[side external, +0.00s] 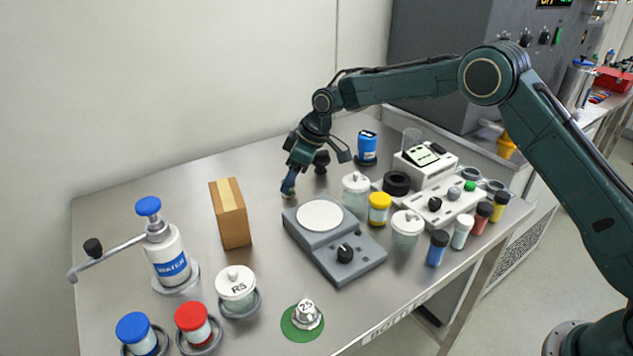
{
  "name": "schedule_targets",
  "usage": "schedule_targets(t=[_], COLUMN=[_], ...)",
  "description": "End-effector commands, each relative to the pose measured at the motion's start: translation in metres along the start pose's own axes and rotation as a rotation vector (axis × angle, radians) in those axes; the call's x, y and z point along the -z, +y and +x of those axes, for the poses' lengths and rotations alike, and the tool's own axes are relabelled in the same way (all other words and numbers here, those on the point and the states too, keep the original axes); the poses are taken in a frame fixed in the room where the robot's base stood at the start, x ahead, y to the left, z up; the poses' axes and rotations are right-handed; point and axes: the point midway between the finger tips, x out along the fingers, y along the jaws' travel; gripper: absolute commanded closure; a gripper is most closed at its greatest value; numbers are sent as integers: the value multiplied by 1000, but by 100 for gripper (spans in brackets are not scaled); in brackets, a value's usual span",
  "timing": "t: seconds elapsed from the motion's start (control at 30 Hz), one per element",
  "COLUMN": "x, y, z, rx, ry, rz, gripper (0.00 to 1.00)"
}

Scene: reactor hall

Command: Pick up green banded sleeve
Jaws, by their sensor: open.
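My gripper (316,172) is open above the back middle of the steel table, its two fingers spread wide. A dark knob-like object (321,158) shows between the fingers, and nothing is visibly held. A small green piece (470,186) sits on the white block at the right, well away from my gripper. It is too small to tell whether it is a banded sleeve. A flat green disc (291,327) lies at the front under a metal weight marked 25. No other green sleeve is clear.
A grey scale (354,262) stands in front of my gripper, a cardboard box (230,215) to its left and a blue can (367,148) to its right. Jars and vials crowd the right side. A water bottle (168,250) stands at left. The back left is clear.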

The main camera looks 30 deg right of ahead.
Motion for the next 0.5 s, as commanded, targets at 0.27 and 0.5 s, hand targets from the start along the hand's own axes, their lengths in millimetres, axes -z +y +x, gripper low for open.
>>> schedule_targets(t=[0.27,0.5], x=[-2,-2], y=[0,0], z=[29,31], rx=[1,0], ry=[-1,0], rz=[-1,-1], gripper=[44,44])
